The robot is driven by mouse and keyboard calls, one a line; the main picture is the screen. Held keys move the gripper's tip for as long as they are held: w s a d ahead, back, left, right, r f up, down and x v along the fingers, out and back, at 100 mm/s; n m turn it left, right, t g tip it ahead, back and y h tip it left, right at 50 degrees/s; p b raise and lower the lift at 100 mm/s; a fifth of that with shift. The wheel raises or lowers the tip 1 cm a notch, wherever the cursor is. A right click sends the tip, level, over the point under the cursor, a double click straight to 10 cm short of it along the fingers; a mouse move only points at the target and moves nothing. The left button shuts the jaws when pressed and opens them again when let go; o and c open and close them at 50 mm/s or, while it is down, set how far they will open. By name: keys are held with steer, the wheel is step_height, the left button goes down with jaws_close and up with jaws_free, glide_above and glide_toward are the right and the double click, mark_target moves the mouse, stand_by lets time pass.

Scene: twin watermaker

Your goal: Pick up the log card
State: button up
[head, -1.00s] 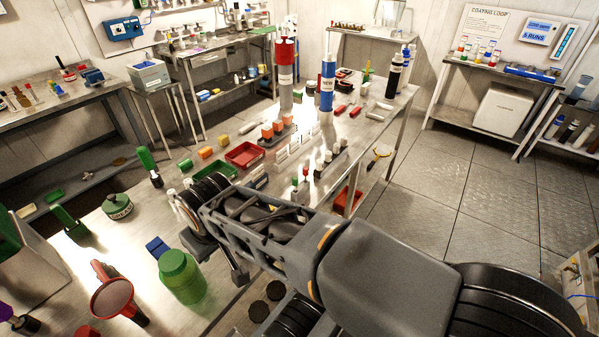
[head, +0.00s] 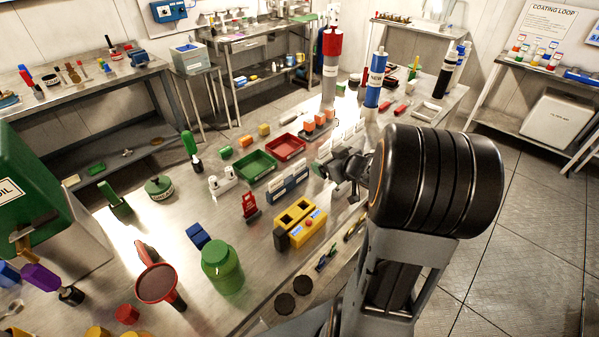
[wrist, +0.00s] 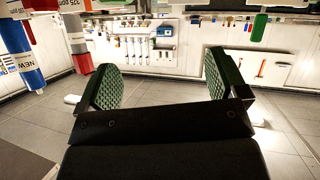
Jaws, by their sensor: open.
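My gripper (head: 345,168) is at the end of my arm, over the right part of the bench and partly hidden by the arm in the head view. In the wrist view my gripper (wrist: 163,72) has its two green-padded jaws wide apart, with nothing between them. Several small white cards (head: 325,151) stand in a row just behind the gripper in the head view. I cannot tell which of them, if any, is the log card. No card shows between the jaws.
A blue column (head: 376,80) and a red-topped column (head: 331,65) stand farther back. Floor at right is clear.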

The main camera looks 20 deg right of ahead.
mark_target(300, 163)
steer(key=w+a+f+y, duration=0.2)
steer(key=w+f, duration=0.1)
steer(key=w+a+f+n+y, duration=0.1)
steer(key=w+f, duration=0.1)
steer(key=shift+a+f+b, duration=0.1)
steer(key=shift+a+b, duration=0.1)
steer(key=shift+b, duration=0.1)
steer(key=shift+x, duration=2.95)
steer(key=c, duration=1)
